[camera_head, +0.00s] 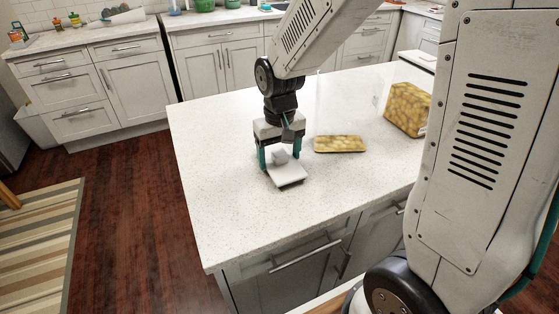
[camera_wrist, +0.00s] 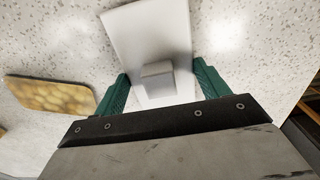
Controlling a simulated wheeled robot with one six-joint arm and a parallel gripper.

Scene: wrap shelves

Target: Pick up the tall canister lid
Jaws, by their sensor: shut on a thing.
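The white, flat lid (camera_head: 289,180) with a blocky knob is at my gripper (camera_head: 281,158) over the counter, left of the middle in the head view. In the wrist view the lid (camera_wrist: 150,30) reaches out past the green fingers, with its knob between them. My gripper is shut on the lid, one finger at each side. I cannot tell whether the lid touches the counter. A tall clear canister (camera_head: 341,105) with a yellow layer at its base stands just right of my gripper.
A second clear-walled container filled with yellow contents (camera_head: 407,108) stands farther right. The white speckled island counter (camera_head: 225,215) is bare in front and to the left of my gripper. Kitchen cabinets (camera_head: 131,82) line the back, beyond a dark wood floor.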

